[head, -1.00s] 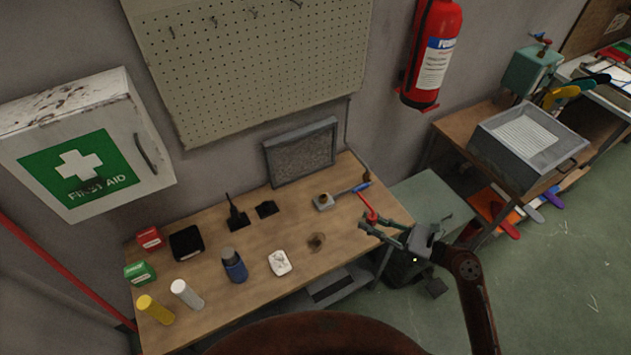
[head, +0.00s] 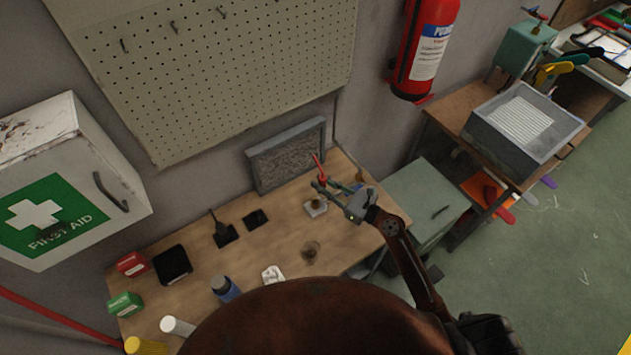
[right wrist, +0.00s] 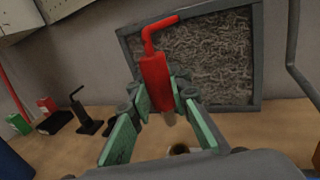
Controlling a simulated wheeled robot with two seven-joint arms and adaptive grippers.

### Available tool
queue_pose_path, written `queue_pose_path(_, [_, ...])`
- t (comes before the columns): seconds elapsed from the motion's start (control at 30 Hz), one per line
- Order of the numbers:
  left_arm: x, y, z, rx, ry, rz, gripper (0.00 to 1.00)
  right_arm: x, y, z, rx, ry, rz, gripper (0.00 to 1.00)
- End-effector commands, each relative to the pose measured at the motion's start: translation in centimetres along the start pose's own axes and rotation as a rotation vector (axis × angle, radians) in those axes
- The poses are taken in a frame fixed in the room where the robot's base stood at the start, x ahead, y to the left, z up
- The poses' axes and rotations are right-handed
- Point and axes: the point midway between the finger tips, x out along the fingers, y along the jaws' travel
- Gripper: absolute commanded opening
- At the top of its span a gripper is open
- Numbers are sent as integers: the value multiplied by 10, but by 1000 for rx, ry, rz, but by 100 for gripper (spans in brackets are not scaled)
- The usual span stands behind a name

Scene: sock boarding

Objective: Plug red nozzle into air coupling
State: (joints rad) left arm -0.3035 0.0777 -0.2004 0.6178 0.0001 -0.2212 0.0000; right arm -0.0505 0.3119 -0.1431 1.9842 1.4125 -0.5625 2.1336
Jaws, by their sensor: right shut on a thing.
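The red nozzle (head: 319,168) is held in my right gripper (head: 328,186) above the back right of the bench. In the right wrist view the nozzle (right wrist: 157,82) stands nearly upright, its bent red tube on top and a pale tip pointing down. The green-padded fingers of the right gripper (right wrist: 162,98) are shut around its body. A small grey block with a brass fitting (head: 316,207), which looks like the air coupling, sits on the bench just below. Its round top (right wrist: 179,149) shows beneath the nozzle tip, apart from it and partly hidden. My left gripper is not in view.
A grey framed panel (head: 287,155) leans on the wall close behind the nozzle. Black stands (head: 225,235), red and green boxes, and bottles occupy the bench's left. A grey-green cabinet (head: 425,195) stands right of the bench. The bench (head: 285,230) has clear wood in the middle.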

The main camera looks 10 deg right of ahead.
Motion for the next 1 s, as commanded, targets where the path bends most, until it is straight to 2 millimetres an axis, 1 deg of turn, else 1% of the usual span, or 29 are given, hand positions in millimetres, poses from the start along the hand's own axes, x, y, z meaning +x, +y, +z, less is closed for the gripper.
queue_pose_path(0.03, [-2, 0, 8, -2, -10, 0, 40, 10, 3, -5, -6, 1, -9, 0])
queue_pose_path(0.1, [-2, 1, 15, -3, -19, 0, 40, 19, 5, -11, -15, 3, -20, 0])
queue_pose_path(0.2, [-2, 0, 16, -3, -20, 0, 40, 23, 6, -15, -22, 5, -27, 0])
queue_pose_path(0.27, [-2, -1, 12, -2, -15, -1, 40, 23, 6, -15, -22, 5, -28, 0])
queue_pose_path(0.5, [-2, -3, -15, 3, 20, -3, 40, 21, 5, -15, -21, 5, -30, 0])
queue_pose_path(0.63, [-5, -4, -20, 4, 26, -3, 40, 21, 5, -14, -19, 5, -29, 0])
queue_pose_path(0.67, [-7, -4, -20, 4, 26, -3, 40, 21, 5, -13, -20, 6, -29, 0])
queue_pose_path(0.77, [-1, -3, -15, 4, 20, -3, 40, 21, 5, -21, -21, 6, -29, 0])
queue_pose_path(1.0, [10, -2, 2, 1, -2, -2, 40, 21, 4, -35, -19, 6, -28, 0])
